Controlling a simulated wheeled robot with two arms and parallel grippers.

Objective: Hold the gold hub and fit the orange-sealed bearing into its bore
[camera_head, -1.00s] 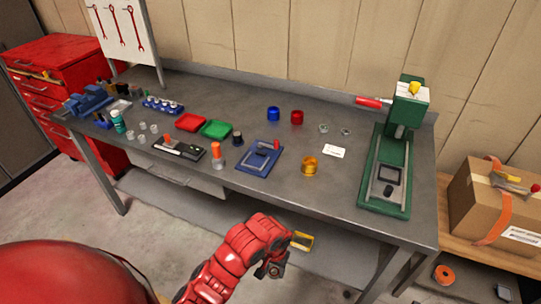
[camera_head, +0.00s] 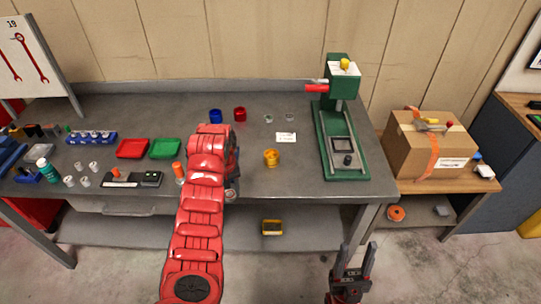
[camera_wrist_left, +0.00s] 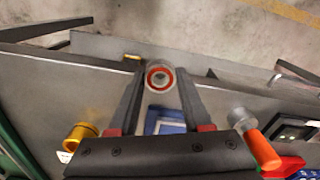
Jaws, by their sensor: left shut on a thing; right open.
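The gold hub (camera_head: 271,157) stands upright on the grey bench, to the right of my left arm; it also shows at the lower left of the left wrist view (camera_wrist_left: 82,133). In the head view my red left arm hides most of that gripper and the bearing. My right gripper (camera_head: 352,266) is open and empty, in front of the bench at the lower right.
A green press (camera_head: 335,120) stands right of the hub, with a white card (camera_head: 286,137) behind the hub. Blue (camera_head: 216,116) and red (camera_head: 240,114) cups stand at the back. A cardboard box (camera_head: 425,150) sits on the right side bench. An orange-handled tool (camera_head: 179,172) stands left of my arm.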

